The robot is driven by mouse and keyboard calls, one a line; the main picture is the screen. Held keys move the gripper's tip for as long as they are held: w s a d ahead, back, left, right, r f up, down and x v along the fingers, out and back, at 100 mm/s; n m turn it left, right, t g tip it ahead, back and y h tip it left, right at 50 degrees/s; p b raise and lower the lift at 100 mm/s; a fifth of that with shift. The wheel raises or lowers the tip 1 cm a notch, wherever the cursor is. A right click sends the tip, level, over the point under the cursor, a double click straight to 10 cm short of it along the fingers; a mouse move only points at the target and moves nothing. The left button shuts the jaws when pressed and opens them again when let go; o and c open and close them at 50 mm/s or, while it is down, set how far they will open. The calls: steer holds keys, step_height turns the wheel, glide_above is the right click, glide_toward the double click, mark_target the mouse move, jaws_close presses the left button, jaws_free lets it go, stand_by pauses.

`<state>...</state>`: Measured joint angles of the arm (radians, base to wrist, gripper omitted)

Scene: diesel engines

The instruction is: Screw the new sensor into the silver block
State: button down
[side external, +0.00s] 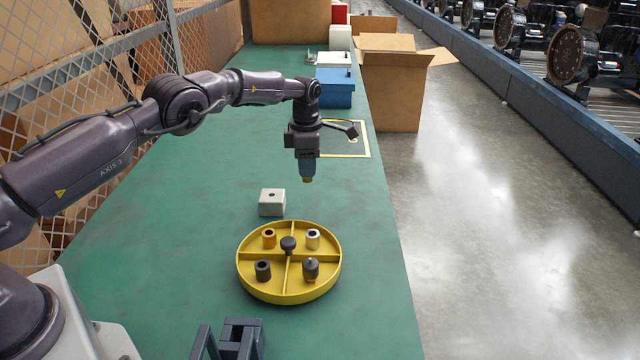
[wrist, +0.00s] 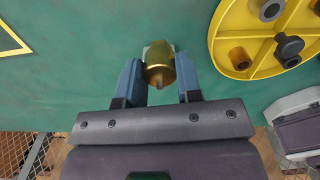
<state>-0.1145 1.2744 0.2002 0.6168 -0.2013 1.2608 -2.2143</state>
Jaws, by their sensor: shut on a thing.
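The silver block (side external: 272,206) is a small pale cube on the green bench, with a dark hole in its top. My gripper (side external: 306,170) points down above the bench, to the right of the block and higher than it. It is shut on the new sensor (side external: 307,180), whose brass end sticks out below the blue fingers. In the wrist view the brass sensor (wrist: 159,72) sits between the two blue fingers. A sliver of something pale shows behind it there, mostly hidden; I cannot tell if it is the block. The sensor is apart from the block in the side view.
A round yellow tray (side external: 246,279) with four compartments, a central black knob and several small cylindrical parts stands in front of the block. Bench left of the block is clear.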

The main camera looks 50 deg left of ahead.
steer(key=s+a+r+n, duration=0.4)
steer(key=s+a, duration=0.1)
steer(key=a, duration=0.2)
steer(key=shift+n, duration=0.5)
steer(key=shift+s+d+f, duration=0.1)
steer(key=shift+s+f, duration=0.1)
steer(key=shift+f, duration=1.55)
steer(key=shift+s+f, duration=0.15)
steer(key=shift+f, duration=1.6)
steer(key=shift+f, duration=0.65)
steer(key=m, duration=0.5)
steer(key=shift+f, duration=0.15)
steer(key=m, duration=0.5)
steer(key=shift+f+m, duration=0.1)
steer(key=shift+m, duration=0.3)
steer(key=m, duration=1.1)
steer(key=shift+f, duration=0.15)
